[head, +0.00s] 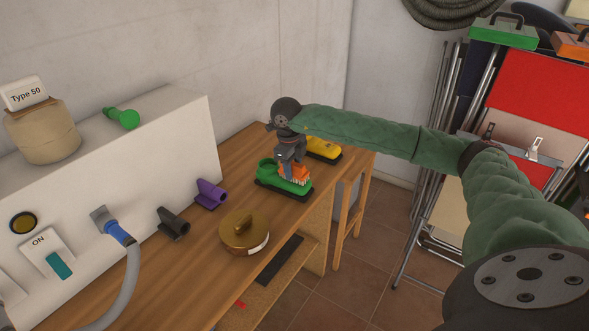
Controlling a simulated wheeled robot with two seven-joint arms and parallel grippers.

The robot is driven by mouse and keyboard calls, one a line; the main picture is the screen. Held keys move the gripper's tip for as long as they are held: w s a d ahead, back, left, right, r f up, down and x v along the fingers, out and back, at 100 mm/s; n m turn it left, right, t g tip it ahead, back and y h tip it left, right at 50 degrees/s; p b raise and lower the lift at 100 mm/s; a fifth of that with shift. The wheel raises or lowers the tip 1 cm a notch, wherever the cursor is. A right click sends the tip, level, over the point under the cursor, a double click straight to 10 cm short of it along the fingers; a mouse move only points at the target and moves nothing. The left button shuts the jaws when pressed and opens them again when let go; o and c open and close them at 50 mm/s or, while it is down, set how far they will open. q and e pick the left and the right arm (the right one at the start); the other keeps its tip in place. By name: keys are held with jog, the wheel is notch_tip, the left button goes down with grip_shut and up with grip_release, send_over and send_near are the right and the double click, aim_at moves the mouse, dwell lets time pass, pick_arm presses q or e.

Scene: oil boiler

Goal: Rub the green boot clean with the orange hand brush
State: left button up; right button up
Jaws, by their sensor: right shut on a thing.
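The green boot (268,174) sits on the wooden bench, its dark sole (279,194) flat on the top. My right gripper (292,157) reaches in from the right and points down over the boot. It is shut on the orange hand brush (296,175), whose bristles are down at the boot's right part. They look to be touching or very close to it; I cannot tell which. The gripper's jaws hide part of the brush and of the boot's top. My left gripper is not in view.
A yellow boot-like thing (323,147) stands just behind. Folded chairs (535,95) stand at the right. Bare bench top lies left of the boot.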

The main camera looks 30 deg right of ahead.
jog(key=shift+r+p, duration=0.9)
jog(key=shift+r, duration=2.55)
